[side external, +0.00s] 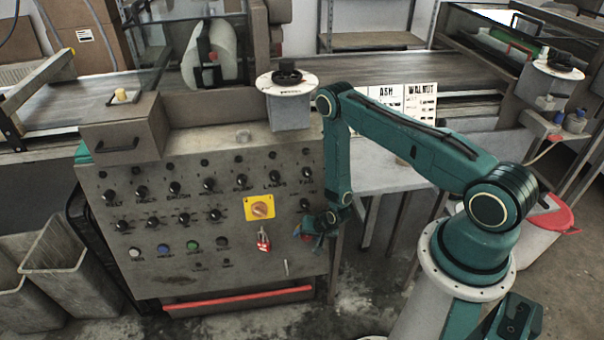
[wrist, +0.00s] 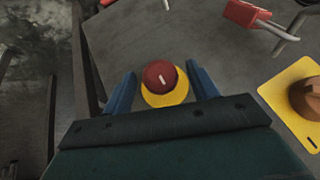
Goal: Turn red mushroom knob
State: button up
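The red mushroom knob (wrist: 159,74) shows in the wrist view with a short white mark on its face. It sits on a round yellow base (wrist: 166,99) on the grey panel. My gripper (side external: 311,229) is at the right edge of the control panel (side external: 165,262) in the side view and mostly hides the knob there. In the wrist view its two blue fingers stand on either side of the knob, with a visible gap at each side. The gripper is open and holds nothing. I cannot tell how deep the fingertips reach relative to the knob.
A yellow plate with an orange rotary switch (side external: 261,207) and a red padlock (side external: 263,240) are left of my gripper in the side view. Several black knobs cover the panel. A red bar (side external: 238,299) runs along its bottom. Open floor lies right of the panel.

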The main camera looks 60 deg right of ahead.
jog(key=shift+r, duration=0.1)
jog(key=v, duration=1.3)
jog(key=shift+s+r, duration=0.25)
jog(key=shift+w+a+r, duration=0.1)
dwell(0.4)
jog(key=w+a+r+n, duration=0.1)
jog(key=a+r+n, duration=0.2)
jog(key=r, duration=1.1)
jog(key=w+a+r+n, duration=0.1)
jog(key=a+r+n, duration=0.15)
jog(key=r, duration=1.05)
jog(key=s+a+r+n, duration=0.3)
jog(key=s+r+n, duration=0.2)
jog(key=s+r, duration=1.2)
jog(key=shift+s+y, duration=0.3)
jog(key=shift+s, duration=0.25)
